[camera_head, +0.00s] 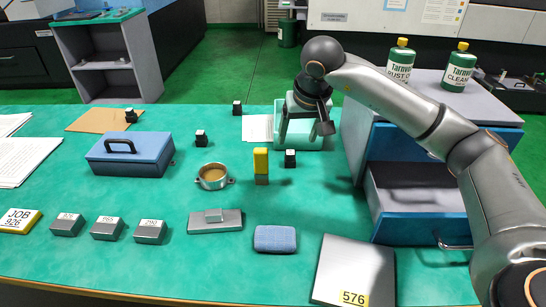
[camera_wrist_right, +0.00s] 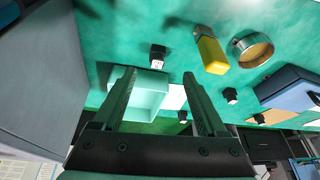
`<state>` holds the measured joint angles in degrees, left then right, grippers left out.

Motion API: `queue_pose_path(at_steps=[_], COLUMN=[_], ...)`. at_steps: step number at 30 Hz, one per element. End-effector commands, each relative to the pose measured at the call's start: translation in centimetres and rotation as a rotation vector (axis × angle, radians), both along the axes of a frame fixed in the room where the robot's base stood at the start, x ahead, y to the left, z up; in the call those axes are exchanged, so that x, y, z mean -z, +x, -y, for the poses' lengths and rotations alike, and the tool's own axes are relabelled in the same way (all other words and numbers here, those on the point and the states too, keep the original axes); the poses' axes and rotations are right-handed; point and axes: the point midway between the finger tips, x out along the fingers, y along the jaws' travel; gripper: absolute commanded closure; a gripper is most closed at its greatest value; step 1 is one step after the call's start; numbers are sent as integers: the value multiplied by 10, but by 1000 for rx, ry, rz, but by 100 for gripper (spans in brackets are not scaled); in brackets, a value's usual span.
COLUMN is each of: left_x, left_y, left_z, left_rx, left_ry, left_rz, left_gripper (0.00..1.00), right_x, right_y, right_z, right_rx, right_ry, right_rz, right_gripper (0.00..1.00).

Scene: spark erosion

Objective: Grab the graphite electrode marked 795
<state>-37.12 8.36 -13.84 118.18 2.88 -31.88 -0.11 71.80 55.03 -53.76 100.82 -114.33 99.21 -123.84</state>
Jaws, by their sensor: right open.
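Several small black blocks with white tops look like the graphite electrodes; their markings are too small to read, so I cannot tell which is 795. One block (camera_head: 290,158) stands in front of the mint tray (camera_head: 313,142); others are a block (camera_head: 201,138) near the blue box, a block (camera_head: 237,107) at the back and a block (camera_head: 131,116) on the brown sheet. My right gripper (camera_head: 303,130) is open and empty above the tray area. In the right wrist view, the nearest block (camera_wrist_right: 158,57) lies just beyond the open fingertips (camera_wrist_right: 157,76), apart from them. My left gripper is out of view.
A yellow-topped upright piece (camera_head: 261,162) and a metal ring (camera_head: 213,176) stand left of the nearest block. The blue box (camera_head: 130,155) is further left. A drawer cabinet with an open drawer (camera_head: 405,220) is at right. Grey marked blocks (camera_head: 107,229) line the front left.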

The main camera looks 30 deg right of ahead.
Motion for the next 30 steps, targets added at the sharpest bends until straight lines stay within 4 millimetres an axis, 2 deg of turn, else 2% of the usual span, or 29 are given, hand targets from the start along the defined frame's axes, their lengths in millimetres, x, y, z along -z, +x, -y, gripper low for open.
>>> queue_pose_path(at_steps=[1,5,12,20,27,30], left_x=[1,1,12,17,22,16], left_y=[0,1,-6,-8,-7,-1], left_z=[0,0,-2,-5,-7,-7], left_rx=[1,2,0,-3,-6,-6], left_ry=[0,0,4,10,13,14], left_rz=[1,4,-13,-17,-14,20], left_gripper=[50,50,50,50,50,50], right_x=[-3,3,44,65,96,106], right_y=[0,3,18,28,44,47], right_z=[8,14,18,20,21,22], right_rx=[2,2,1,-1,1,1], right_ry=[-28,-51,-48,-46,-45,-46], right_rz=[5,3,2,4,3,4], right_gripper=[25,25,25,25,25,25])
